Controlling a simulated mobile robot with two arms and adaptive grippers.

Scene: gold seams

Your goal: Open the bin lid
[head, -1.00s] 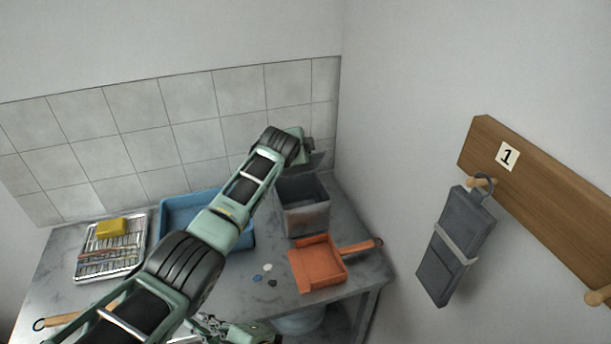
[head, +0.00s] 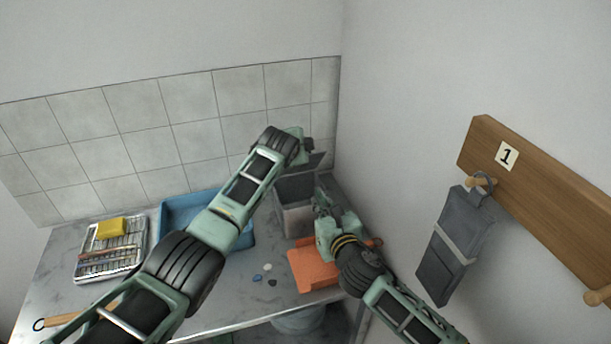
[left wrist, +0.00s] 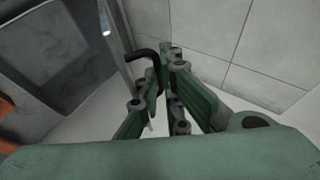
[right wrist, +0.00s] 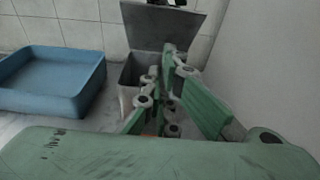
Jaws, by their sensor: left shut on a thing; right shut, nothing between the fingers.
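The grey bin (head: 291,221) stands at the back right corner of the table. Its lid (head: 318,161) is raised and leans back; in the right wrist view the lid (right wrist: 165,27) stands up above the open bin (right wrist: 127,97). My left gripper (head: 308,148) is at the lid's edge. In the left wrist view its fingers are shut on the black bent handle (left wrist: 147,54). My right gripper (head: 321,196) is shut and empty, just in front of the bin's right side. It hides part of the bin in the head view.
An orange dustpan (head: 308,268) lies before the bin, partly under my right arm. A blue tray (head: 178,217) is left of the bin. A rack with a yellow sponge (head: 111,227) sits further left. Small pieces lie on the table. The wall (head: 400,110) is close on the right.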

